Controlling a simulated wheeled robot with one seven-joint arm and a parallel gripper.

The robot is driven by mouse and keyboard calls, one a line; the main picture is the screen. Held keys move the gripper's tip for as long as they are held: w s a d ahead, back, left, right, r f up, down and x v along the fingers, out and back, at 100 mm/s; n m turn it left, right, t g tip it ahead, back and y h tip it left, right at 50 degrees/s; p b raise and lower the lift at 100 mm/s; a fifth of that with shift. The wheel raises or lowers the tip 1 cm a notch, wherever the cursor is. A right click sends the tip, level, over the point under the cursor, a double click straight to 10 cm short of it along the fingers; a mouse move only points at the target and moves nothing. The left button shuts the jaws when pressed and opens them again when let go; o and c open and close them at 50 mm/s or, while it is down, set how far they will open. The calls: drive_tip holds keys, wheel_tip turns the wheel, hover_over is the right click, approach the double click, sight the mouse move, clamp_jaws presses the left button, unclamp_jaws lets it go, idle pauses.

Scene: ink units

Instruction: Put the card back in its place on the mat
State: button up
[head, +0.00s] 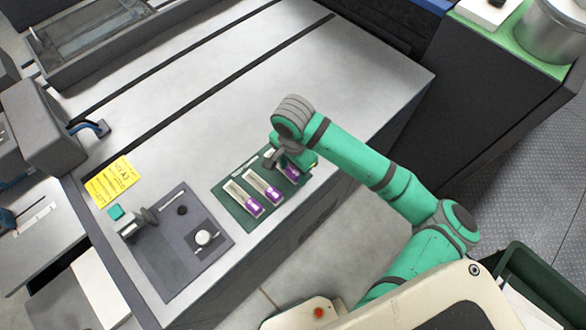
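A dark green mat (226,203) lies on the pale worktop near its front edge. White and purple ink units (243,198) lie side by side on it; another (263,187) is next to the first, and the purple end of a third (291,173) shows beside my gripper. My gripper (274,161) is low over the right part of the mat. Its fingers are small and partly hidden by my wrist, so I cannot tell whether they hold anything. A yellow card or sheet (112,181) with dark print lies flat at the worktop's left edge, off the mat.
A grey mat (160,262) left of the green one carries a small device with a teal top (117,212), a dark round piece (182,210) and a white round piece (203,237).

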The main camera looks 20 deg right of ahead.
drive_tip(key=shift+r, duration=0.1)
wheel_tip(320, 180, up, 12)
idle(0.7)
